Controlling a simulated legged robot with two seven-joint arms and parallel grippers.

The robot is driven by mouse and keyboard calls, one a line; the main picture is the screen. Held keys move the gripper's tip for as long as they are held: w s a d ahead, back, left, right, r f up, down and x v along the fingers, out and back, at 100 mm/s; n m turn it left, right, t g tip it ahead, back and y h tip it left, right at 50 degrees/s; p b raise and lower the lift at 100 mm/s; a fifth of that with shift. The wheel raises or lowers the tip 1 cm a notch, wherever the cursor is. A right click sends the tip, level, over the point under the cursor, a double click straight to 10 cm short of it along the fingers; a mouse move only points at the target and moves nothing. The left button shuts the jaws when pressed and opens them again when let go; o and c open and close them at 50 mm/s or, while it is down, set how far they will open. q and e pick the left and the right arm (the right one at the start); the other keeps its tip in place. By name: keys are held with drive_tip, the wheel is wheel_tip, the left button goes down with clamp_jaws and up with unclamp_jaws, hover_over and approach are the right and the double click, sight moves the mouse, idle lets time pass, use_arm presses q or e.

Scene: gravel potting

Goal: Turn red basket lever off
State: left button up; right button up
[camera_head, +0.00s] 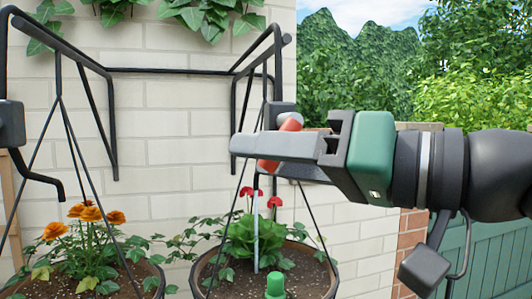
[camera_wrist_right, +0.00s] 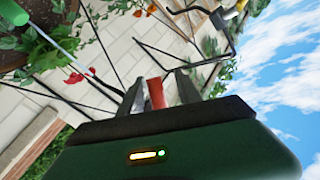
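The red lever (camera_head: 291,122) sits by a dark box (camera_head: 280,112) on the right arm of the black wall rack, above the basket with red flowers (camera_head: 262,195). My right gripper (camera_head: 262,146) reaches in from the right at the lever. Its near grey finger crosses in front of the lever, hiding its middle. In the right wrist view, the red lever (camera_wrist_right: 156,92) stands between the two fingers of my right gripper (camera_wrist_right: 160,88), with a gap on its right side. Contact on its left side is unclear. My left gripper is not in view.
A basket with orange flowers (camera_head: 85,235) hangs at left, beneath another dark box (camera_head: 10,124) with a bent black rod. A green-handled tool (camera_head: 275,286) stands in the right basket. Thin hanger rods surround both plants. A pale brick wall (camera_head: 180,95) is behind.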

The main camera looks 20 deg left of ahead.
drive_tip(key=shift+s+d, duration=0.1)
drive_tip(key=shift+d, duration=0.2)
drive_tip(key=shift+c, duration=1.1)
drive_tip(key=shift+d, duration=0.15)
drive_tip(key=shift+c, duration=1.2)
drive_tip(key=shift+w+d, duration=0.1)
drive_tip(key=shift+w, duration=0.35)
clamp_jaws()
drive_tip(key=shift+s, duration=0.2)
drive_tip(key=shift+w+a+f, duration=0.1)
drive_tip(key=shift+a+f, duration=0.1)
